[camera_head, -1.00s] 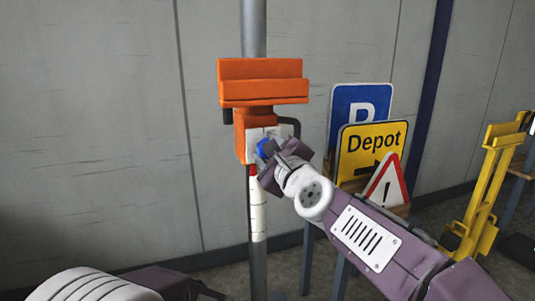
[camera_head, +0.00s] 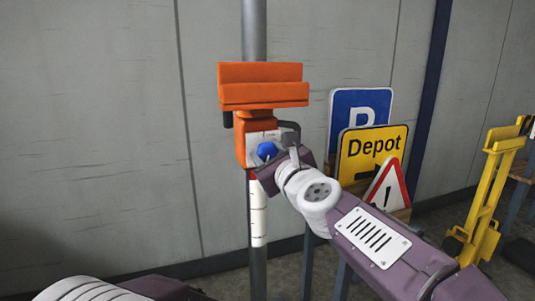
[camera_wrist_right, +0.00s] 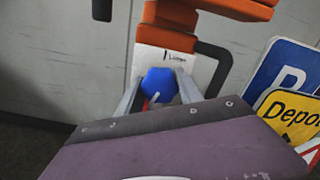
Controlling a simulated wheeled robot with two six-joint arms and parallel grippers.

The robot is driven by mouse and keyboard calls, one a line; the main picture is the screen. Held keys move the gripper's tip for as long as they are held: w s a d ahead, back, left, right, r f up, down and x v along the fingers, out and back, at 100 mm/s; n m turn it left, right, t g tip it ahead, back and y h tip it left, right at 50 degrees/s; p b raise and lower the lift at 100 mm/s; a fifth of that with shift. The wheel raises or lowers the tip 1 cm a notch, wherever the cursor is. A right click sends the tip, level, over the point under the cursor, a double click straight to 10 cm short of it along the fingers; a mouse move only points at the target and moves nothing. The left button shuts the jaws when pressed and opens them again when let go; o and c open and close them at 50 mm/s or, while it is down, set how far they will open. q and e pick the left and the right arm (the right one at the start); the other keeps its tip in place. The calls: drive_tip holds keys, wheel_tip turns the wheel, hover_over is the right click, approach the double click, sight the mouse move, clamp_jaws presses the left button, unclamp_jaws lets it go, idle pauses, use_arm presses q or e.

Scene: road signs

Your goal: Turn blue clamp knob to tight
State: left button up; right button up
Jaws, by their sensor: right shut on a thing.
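The blue clamp knob (camera_head: 267,150) sits on a white plate on the front of an orange clamp block (camera_head: 241,142) on a grey pole. My right gripper (camera_wrist_right: 160,88) is shut on the knob, one grey finger on each side of it in the right wrist view. The knob (camera_wrist_right: 159,84) shows there with a white pointer line at its lower part and a bit of red beside it. The plate carries small black lettering at its top, too small to read surely. Only part of my left arm shows at the bottom left; its gripper is out of view.
An orange bracket (camera_head: 262,85) tops the clamp. A dark handle (camera_wrist_right: 215,68) bends out on its right. Parking (camera_head: 359,112), Depot (camera_head: 374,150) and warning (camera_head: 387,190) signs stand just right of my right arm. A yellow stand (camera_head: 486,195) is far right.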

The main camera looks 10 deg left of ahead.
drive_tip(key=shift+r, duration=0.1)
drive_tip(key=o, duration=1.4)
drive_tip(key=b+v, duration=0.1)
drive_tip(key=v, duration=0.8)
drive_tip(key=shift+d, duration=0.1)
